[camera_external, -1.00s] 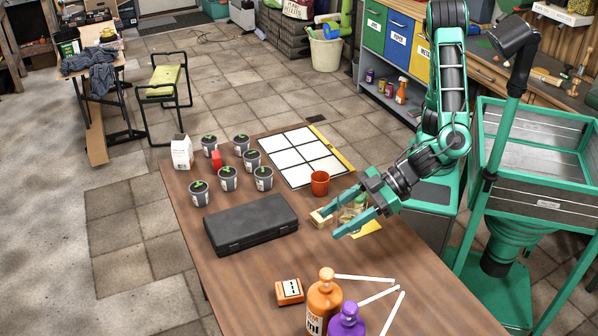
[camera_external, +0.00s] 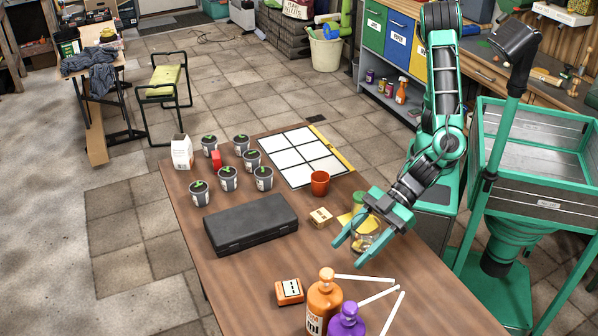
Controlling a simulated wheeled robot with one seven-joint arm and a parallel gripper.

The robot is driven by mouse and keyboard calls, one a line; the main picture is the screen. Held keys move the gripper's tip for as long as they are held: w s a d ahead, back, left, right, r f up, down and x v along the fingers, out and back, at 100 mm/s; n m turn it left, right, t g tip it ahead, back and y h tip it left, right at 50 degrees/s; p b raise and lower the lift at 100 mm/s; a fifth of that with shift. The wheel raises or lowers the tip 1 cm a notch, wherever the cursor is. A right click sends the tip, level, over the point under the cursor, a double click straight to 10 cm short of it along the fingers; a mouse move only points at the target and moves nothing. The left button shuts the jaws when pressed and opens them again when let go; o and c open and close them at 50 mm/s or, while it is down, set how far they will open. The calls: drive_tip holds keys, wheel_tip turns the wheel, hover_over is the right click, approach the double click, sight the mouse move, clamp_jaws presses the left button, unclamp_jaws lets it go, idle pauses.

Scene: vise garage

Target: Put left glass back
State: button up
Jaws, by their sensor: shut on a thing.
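My gripper (camera_external: 349,253) is over the right part of the brown table, its two teal fingers pointing toward the lower left. It is shut on a clear glass (camera_external: 366,243), which sits between the fingers and is partly hidden by them. Something yellowish shows in or behind the glass. A flat yellow piece (camera_external: 346,219) lies on the table just behind the gripper. A small green-topped thing (camera_external: 360,199) stands behind it, too small to make out. I cannot tell whether the glass touches the table.
A small wooden box (camera_external: 321,217) and an orange cup (camera_external: 320,183) stand left of and behind the gripper. A black case (camera_external: 251,224) lies farther left. Orange (camera_external: 324,302) and purple (camera_external: 347,322) bottles and white sticks (camera_external: 379,296) are at the front. Bare table lies between.

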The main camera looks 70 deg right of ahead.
drive_tip(key=shift+w+d+f, duration=0.1)
drive_tip(key=shift+w+f, duration=0.15)
drive_tip(key=shift+f, duration=0.25)
hover_over(309, 270)
wheel_tip(309, 270, down, 7)
drive_tip(key=shift+r, duration=0.15)
drive_tip(key=shift+f, duration=2)
drive_tip(key=shift+f, duration=0.15)
drive_tip(key=o, duration=1.4)
drive_tip(key=shift+c, duration=0.2)
drive_tip(key=shift+s+d+r, duration=0.1)
drive_tip(key=shift+d+r, duration=0.1)
drive_tip(key=shift+r, duration=0.05)
drive_tip(key=v, duration=1.1)
drive_tip(key=shift+s+d+r, duration=0.1)
drive_tip(key=shift+s+d, duration=0.05)
drive_tip(key=shift+d, duration=0.1)
